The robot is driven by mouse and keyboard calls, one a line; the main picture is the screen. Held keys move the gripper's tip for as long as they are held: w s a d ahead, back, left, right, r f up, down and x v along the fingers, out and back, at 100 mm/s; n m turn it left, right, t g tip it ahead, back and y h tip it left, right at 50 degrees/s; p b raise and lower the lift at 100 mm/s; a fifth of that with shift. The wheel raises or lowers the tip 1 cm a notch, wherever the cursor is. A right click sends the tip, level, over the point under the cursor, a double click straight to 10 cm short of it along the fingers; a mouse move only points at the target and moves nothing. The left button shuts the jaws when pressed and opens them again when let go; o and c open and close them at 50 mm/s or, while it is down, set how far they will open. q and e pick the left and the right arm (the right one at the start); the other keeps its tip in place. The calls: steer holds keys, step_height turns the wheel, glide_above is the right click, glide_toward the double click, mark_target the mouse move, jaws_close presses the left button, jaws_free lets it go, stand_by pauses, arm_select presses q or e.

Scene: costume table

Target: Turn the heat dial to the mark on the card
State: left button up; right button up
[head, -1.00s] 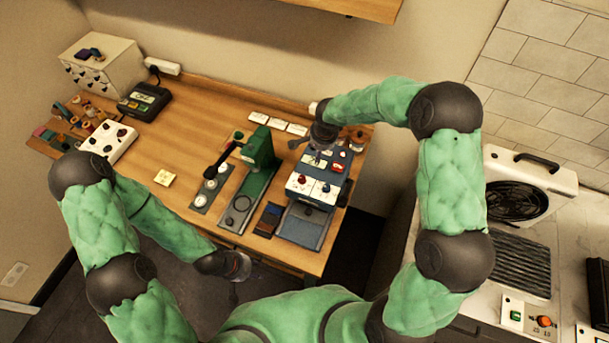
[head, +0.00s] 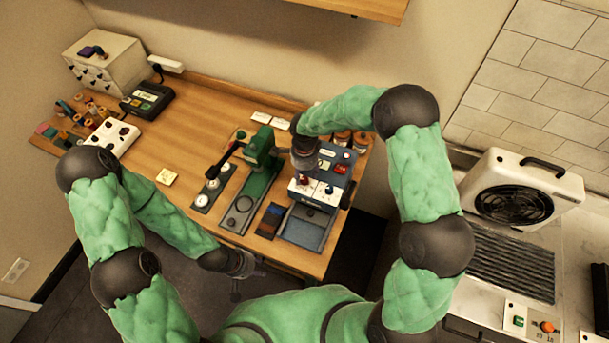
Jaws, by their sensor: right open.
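A blue machine (head: 324,214) with a white front panel stands at the right end of the wooden table. A red knob (head: 303,182) sits on the left of its panel, and a dark knob (head: 328,189) on the right. I cannot read which is the heat dial. My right gripper (head: 303,172) is open and points down just above the red knob; contact is unclear. White cards (head: 262,117) lie along the table's back edge, their marks too small to read. My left gripper (head: 246,280) hangs off the table's front edge, away from the machine; its opening is unclear.
A green press (head: 262,150) with a dark lever stands left of the machine. A yellow note (head: 167,176) lies on bare wood (head: 195,140). Jars (head: 350,138) stand behind the machine. A counter with a fan unit (head: 512,200) is at the right.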

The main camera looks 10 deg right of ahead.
mark_target(304, 180)
steer(key=shift+f, duration=1.35)
steer(key=shift+c, duration=0.2)
jaws_close()
